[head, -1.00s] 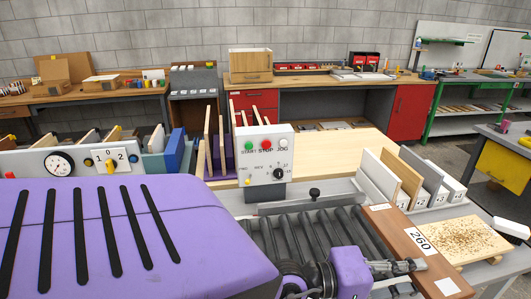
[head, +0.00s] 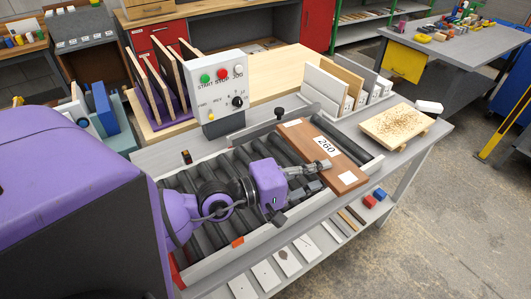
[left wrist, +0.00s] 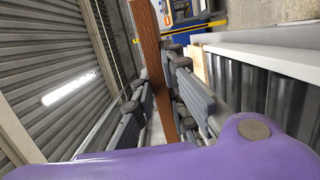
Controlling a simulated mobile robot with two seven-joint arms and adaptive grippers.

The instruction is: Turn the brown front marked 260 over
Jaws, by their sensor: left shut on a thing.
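The brown front marked 260 (head: 308,138) lies across the right end of the roller bed in the head view, with its white 260 label and a second white label facing up. My left gripper (head: 324,173) reaches it from the left and is shut on its near left edge. In the left wrist view the brown front (left wrist: 150,45) shows edge-on as a narrow strip between the dark fingers of the left gripper (left wrist: 165,90). I cannot tell whether it rests fully on the rollers or is slightly raised. My right gripper is not in view.
The roller bed (head: 205,165) runs left of the front. A control box (head: 222,95) stands behind it. A rack of upright white and brown boards (head: 345,82) is at the back right. A speckled light board (head: 398,122) lies to the right. A lower shelf (head: 300,250) holds small pieces.

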